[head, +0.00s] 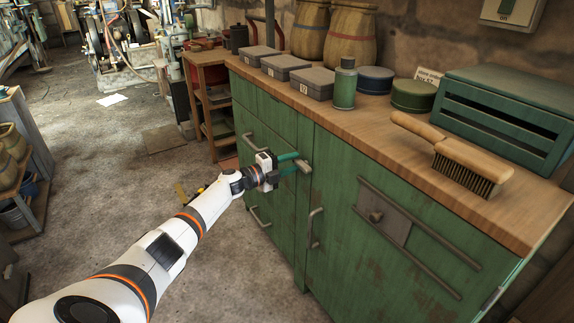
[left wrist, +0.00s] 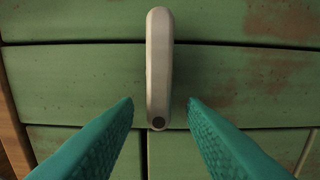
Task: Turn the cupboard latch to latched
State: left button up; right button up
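A pale grey latch lever (head: 304,166) is on the front of the green cupboard (head: 350,262), below the worktop edge. In the left wrist view the lever (left wrist: 158,60) stands lengthwise up the picture, with a dark round spot at its lower end. My left gripper (head: 291,162) is at the cupboard front beside the lever. Its teal fingers are open, one on each side of the lever's lower end, with a visible gap on both sides in the left wrist view. The fingertips partly hide the lever in the head view. My right gripper is not in view.
Bar handles (head: 315,228) stick out from the cupboard front. A plate with a knob (head: 376,216) sits between two rails to the right. The worktop (head: 375,130) holds grey boxes, a green bottle (head: 345,84), tins and a brush (head: 455,155). The floor at left is mostly open.

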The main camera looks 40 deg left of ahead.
pick_arm(q)
jog(key=p+v, duration=0.1)
jog(key=v, duration=0.1)
jog(key=shift+s+a, duration=0.15)
jog(key=shift+s, duration=0.25)
jog(key=p+v, duration=0.1)
jog(key=v, duration=0.8)
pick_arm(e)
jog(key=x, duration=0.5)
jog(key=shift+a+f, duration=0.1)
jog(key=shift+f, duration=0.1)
pick_arm(q)
jog(key=shift+s, duration=0.1)
